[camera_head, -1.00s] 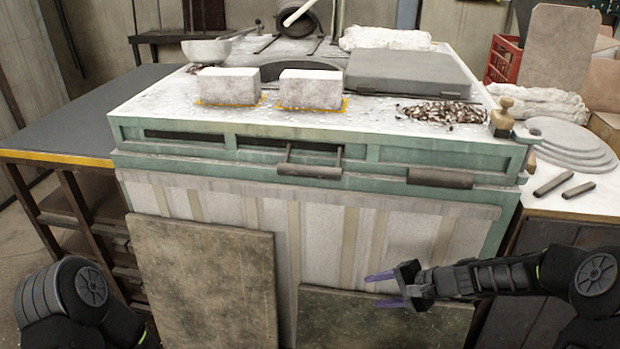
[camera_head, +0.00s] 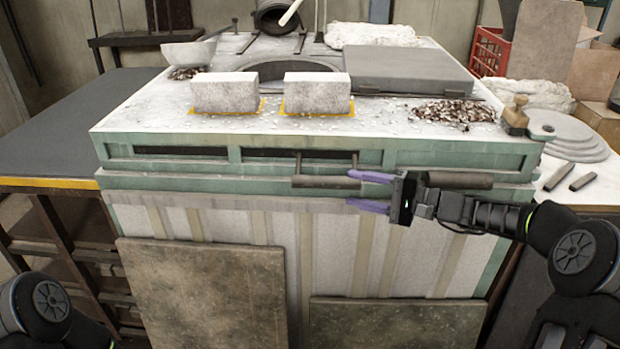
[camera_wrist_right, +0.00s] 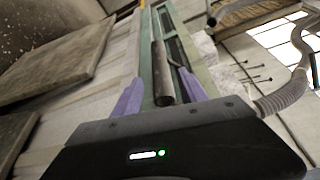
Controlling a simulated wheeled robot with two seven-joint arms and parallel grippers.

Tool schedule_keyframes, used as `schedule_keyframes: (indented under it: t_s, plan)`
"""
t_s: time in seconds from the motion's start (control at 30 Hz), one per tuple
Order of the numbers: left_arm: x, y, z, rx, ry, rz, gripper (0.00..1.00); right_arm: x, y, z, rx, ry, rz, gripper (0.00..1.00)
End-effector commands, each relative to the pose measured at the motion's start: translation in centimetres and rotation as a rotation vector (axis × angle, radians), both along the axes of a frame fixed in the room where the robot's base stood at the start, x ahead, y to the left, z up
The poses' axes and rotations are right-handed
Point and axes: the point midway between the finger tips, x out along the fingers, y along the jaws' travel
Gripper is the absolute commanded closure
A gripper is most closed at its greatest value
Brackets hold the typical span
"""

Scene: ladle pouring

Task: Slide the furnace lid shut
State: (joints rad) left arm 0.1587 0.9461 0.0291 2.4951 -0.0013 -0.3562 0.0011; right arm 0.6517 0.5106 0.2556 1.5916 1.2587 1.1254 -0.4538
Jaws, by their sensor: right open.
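The furnace lid (camera_head: 408,72) is a flat grey slab on the furnace top, to the right of the dark round opening (camera_head: 290,71), which is partly uncovered. A dark bar handle (camera_head: 322,182) on two short posts sticks out of the slotted green front. My right gripper (camera_head: 352,189) is open at the right end of this bar, its purple fingers pointing left, one higher and one lower. In the right wrist view the bar (camera_wrist_right: 160,70) appears between the open fingers (camera_wrist_right: 159,80); whether they touch it is unclear. My left gripper is out of view.
Two white bricks (camera_head: 225,92) (camera_head: 316,92) stand before the opening. Brown scraps (camera_head: 450,111) lie before the lid. Panels (camera_head: 208,290) lean below.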

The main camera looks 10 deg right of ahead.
Motion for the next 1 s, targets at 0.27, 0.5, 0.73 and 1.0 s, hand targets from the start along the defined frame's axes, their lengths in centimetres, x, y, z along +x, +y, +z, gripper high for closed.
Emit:
schedule_keyframes:
  t_s: [0.27, 0.5, 0.73, 1.0]
  plan:
    - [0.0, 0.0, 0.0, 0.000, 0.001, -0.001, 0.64, 0.0, 0.0, 0.0, 0.000, 0.000, 0.000, 0.50]
    - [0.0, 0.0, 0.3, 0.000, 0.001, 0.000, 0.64, 0.5, 0.8, 0.0, 0.001, 0.001, 0.003, 0.50]
    - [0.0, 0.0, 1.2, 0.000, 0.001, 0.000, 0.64, 2.5, 3.5, -0.1, 0.002, 0.001, 0.005, 0.50]
    - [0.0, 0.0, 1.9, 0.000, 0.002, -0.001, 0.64, 4.4, 6.0, -0.5, 0.001, 0.002, 0.001, 0.50]
